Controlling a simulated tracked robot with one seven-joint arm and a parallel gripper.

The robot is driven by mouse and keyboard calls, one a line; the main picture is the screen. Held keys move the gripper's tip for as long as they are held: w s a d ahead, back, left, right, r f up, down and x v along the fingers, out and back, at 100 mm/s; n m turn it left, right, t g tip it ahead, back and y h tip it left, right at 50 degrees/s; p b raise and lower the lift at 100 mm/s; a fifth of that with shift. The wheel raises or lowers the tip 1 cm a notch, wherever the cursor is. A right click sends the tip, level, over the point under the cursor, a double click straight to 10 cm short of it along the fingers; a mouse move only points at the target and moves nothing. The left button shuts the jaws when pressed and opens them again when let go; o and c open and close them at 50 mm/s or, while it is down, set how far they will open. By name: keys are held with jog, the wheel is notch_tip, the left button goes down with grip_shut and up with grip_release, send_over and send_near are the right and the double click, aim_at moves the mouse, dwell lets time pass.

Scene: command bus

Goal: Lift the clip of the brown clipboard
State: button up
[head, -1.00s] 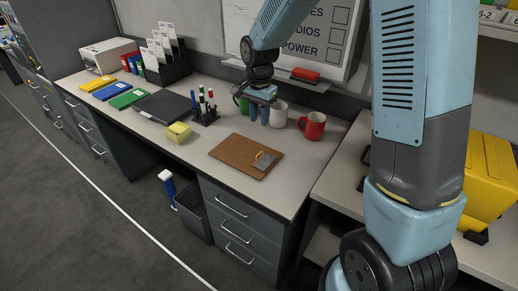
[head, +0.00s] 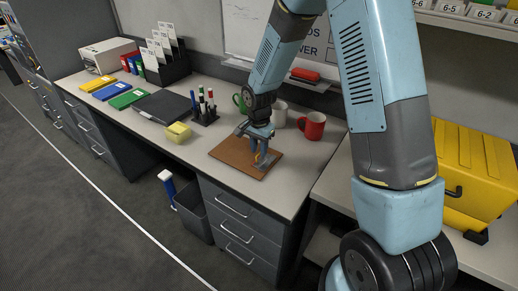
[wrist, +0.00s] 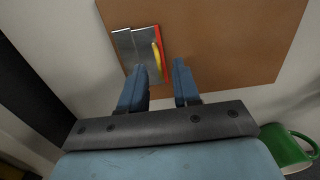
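The brown clipboard (head: 232,152) lies flat on the light desk top, and its board fills the upper part of the wrist view (wrist: 225,40). Its metal clip (wrist: 127,46) has a yellow curved handle (wrist: 157,54) and a red strip beside it. In the head view my gripper (head: 262,161) points down over the clip and hides most of it. In the wrist view my gripper (wrist: 160,66) is open, with its two blue fingers apart and nothing between them. The yellow handle shows just beyond the gap, nearer the left fingertip. I cannot tell whether a finger touches it.
A red mug (head: 312,126), a white mug (head: 280,114) and a green mug (head: 241,100) stand behind the clipboard. A yellow sponge-like block (head: 178,132) and a pen holder (head: 205,113) stand to its left. The desk's front edge is close to the board.

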jog(key=shift+f, duration=0.25)
jog(key=shift+c, duration=0.4)
grip_shut()
